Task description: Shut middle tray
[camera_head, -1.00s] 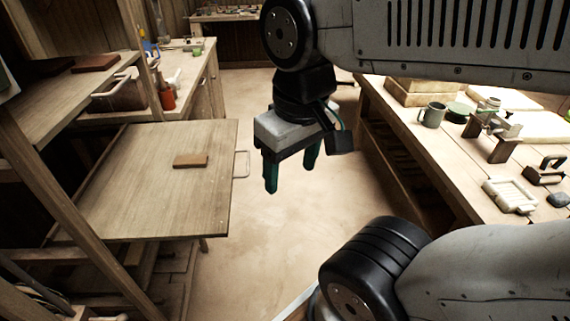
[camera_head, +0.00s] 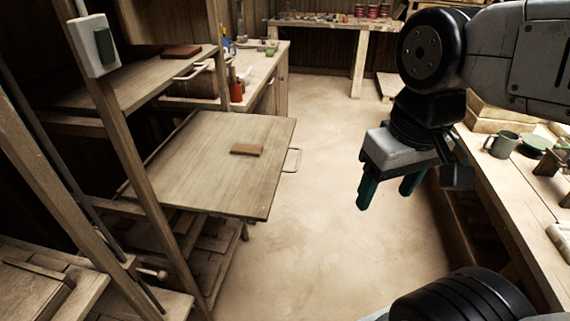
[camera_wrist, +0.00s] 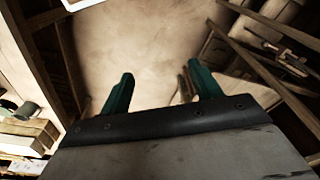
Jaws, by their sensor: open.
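The middle tray (camera_head: 205,160) is a flat wooden board pulled well out of the wooden rack on the left. A small brown tile (camera_head: 246,150) lies on it, and a pale loop handle (camera_head: 292,160) sticks out from its right edge. My gripper (camera_head: 387,192) has two green fingers, apart and empty. In the head view it hangs over the open floor to the right of the tray handle, not touching it. In the wrist view the fingers (camera_wrist: 152,95) are spread with bare floor between them.
An upper board (camera_head: 130,85) with another brown tile (camera_head: 181,51) and a pale handle sits in the rack. A wooden post (camera_head: 125,150) stands in front. A workbench (camera_head: 510,190) with a mug (camera_head: 502,145) is at right. Floor (camera_head: 330,230) between is clear.

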